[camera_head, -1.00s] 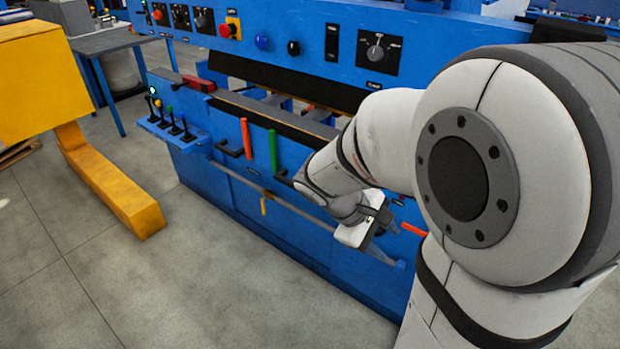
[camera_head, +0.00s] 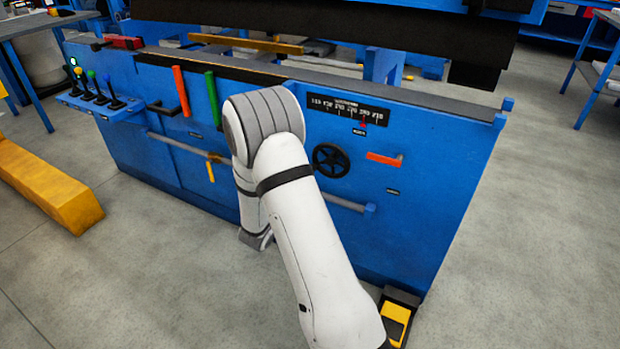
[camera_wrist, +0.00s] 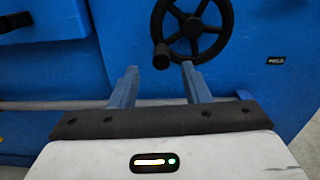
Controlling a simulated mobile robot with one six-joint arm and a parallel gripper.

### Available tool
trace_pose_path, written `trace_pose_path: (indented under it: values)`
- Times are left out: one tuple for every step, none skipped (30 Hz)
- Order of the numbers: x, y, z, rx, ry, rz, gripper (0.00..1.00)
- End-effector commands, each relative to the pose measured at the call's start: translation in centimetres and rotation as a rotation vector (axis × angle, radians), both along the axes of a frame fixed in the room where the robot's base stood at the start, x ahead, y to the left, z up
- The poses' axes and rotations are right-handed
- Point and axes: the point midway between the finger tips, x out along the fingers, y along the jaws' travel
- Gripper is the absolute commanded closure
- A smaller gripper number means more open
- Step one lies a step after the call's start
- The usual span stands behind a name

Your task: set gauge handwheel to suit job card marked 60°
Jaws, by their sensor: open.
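The black spoked handwheel (camera_head: 331,160) is on the blue machine's front, below a black gauge scale (camera_head: 347,109) with pale figures and a red pointer. The figures are too small to read surely. In the wrist view the handwheel (camera_wrist: 190,27) is ahead of my gripper (camera_wrist: 160,82), slightly right of centre. Its crank knob (camera_wrist: 161,56) hangs at the lower left of the rim, in line with the gap between my fingers. My fingers are apart and empty, short of the wheel. In the head view my arm mostly hides the gripper. I cannot make out a job card marked 60°.
A red-orange handle (camera_head: 384,159) sticks out right of the wheel, and a grey rail (camera_head: 345,203) runs below it. Green (camera_head: 213,98) and red (camera_head: 181,91) levers stand to the left. A yellow pedal (camera_head: 395,322) is on the floor. Open floor lies in front.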

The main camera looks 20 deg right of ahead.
Motion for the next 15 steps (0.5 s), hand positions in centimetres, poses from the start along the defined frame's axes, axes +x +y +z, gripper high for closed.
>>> trace_pose_path:
  values:
    - [0.5,-0.9,-0.2,0.0,-0.004,-0.005,0.58]
    - [0.8,-1.2,-0.2,0.001,-0.004,-0.005,0.58]
    - [1.2,-1.7,-0.2,0.002,-0.004,-0.004,0.58]
    - [1.5,-2.2,-0.2,0.001,-0.004,-0.005,0.58]
    - [1.8,-2.5,-0.1,0.001,-0.003,-0.005,0.58]
    - [2.2,-2.9,-0.1,0.002,-0.004,-0.004,0.58]
    - [2.4,-3.2,-0.1,0.002,-0.004,-0.003,0.58]
    - [2.6,-3.5,-0.1,0.002,-0.004,-0.004,0.58]
    - [2.8,-3.8,-0.1,0.001,-0.003,-0.004,0.58]
    - [3.0,-4.0,-0.1,0.001,-0.003,-0.004,0.58]
    - [3.2,-4.1,0.0,0.002,-0.002,-0.003,0.58]
    - [3.3,-4.3,0.0,0.002,-0.002,-0.002,0.58]
    - [3.4,-4.4,0.0,0.002,-0.002,-0.002,0.58]
    - [3.4,-4.4,0.0,0.002,-0.002,-0.001,0.58]
    - [3.5,-4.5,0.1,0.001,-0.002,-0.001,0.58]
